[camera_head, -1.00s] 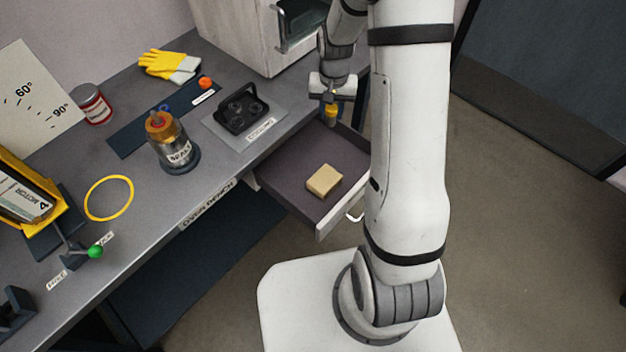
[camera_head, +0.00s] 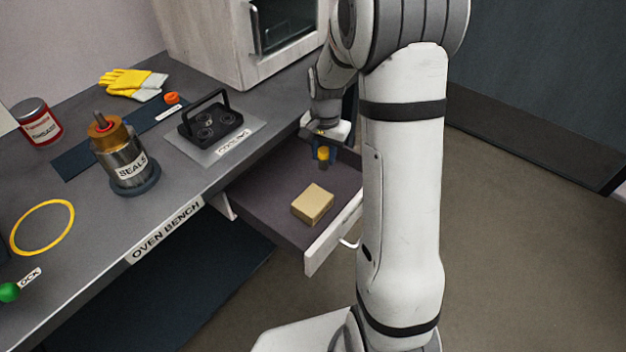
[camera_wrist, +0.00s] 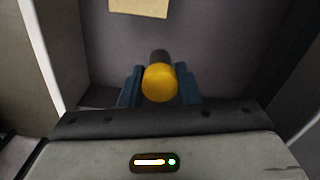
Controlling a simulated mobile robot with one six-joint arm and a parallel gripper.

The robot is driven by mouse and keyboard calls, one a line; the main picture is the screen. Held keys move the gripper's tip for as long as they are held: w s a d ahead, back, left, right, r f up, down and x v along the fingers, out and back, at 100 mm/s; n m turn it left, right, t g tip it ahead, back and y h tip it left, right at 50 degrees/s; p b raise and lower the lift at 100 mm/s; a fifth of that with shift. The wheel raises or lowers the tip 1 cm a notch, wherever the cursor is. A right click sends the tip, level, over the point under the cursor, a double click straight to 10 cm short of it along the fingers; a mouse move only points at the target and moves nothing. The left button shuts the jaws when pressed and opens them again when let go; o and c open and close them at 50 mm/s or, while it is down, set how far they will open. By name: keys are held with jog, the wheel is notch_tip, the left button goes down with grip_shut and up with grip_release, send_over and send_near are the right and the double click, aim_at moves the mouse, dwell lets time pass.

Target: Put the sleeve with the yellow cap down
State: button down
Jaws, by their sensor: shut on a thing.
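My gripper (camera_head: 322,152) is shut on the sleeve with the yellow cap (camera_head: 323,154), inside the outline of the open drawer (camera_head: 257,218), towards its back right corner. In the wrist view the round yellow cap (camera_wrist: 159,83) faces the camera between the two blue fingers, and the sleeve's dark body shows just beyond it. The drawer floor (camera_wrist: 215,45) lies behind it. I cannot tell whether the sleeve touches the floor.
A tan block (camera_head: 312,204) lies in the drawer, apart from the sleeve. On the bench stand a black cooling rack (camera_head: 212,120), a seals canister (camera_head: 122,160), a red-labelled tin (camera_head: 38,122) and yellow gloves (camera_head: 130,82). The oven (camera_head: 225,45) stands behind.

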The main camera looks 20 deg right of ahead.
jog(key=shift+f+b, duration=0.6)
jog(key=shift+f, duration=2.35)
jog(key=shift+f, duration=0.15)
jog(key=c, duration=1.1)
grip_release()
